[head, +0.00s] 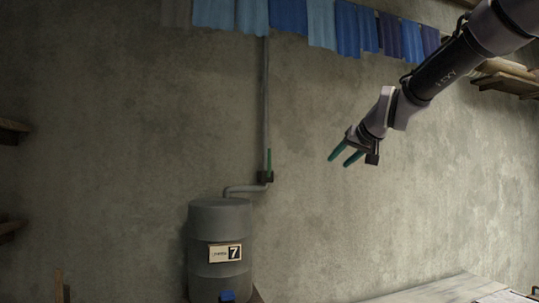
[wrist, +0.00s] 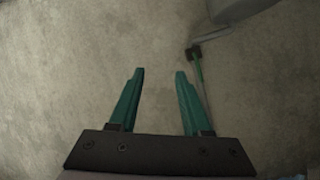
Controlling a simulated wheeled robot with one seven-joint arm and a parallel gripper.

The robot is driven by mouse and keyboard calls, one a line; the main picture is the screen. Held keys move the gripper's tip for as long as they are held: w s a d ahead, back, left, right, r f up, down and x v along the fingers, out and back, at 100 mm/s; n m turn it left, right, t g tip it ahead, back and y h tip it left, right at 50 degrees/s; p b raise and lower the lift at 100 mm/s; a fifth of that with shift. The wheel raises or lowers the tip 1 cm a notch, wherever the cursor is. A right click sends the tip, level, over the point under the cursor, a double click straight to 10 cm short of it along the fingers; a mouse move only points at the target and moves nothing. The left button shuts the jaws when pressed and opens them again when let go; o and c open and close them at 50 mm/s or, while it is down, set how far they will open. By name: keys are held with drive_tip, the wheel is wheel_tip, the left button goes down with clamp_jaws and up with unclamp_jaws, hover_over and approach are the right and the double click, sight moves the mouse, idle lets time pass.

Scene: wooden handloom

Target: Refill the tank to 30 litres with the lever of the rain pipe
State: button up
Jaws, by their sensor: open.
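The grey tank (head: 220,220) stands against the wall, left of centre in the head view, with a label showing a 7 (head: 234,253). The grey rain pipe (head: 265,100) runs down the wall and bends into the tank's top. A green lever (head: 269,161) stands upright at a dark valve block (head: 265,177) on the pipe. My gripper (head: 340,159) is open and empty, to the right of the lever and clear of it. In the wrist view its green fingers (wrist: 158,72) are apart, with the lever (wrist: 199,72) beyond and right of them. The water level is not visible.
Blue and purple cloths (head: 307,22) hang along the top of the wall. A blue tap (head: 227,296) is low on the tank. A pale table (head: 445,290) is at the lower right. The wall between gripper and lever is clear.

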drive_tip(key=w+a+r+n+t, duration=0.2)
drive_tip(key=w+a+r+t, duration=0.15)
drive_tip(key=w+a, duration=0.9)
drive_tip(key=t+h, duration=0.1)
drive_tip(key=t, duration=0.1)
approach(269, 152)
drive_tip(key=x, duration=1)
drive_tip(key=shift+w, duration=0.4)
clamp_jaws()
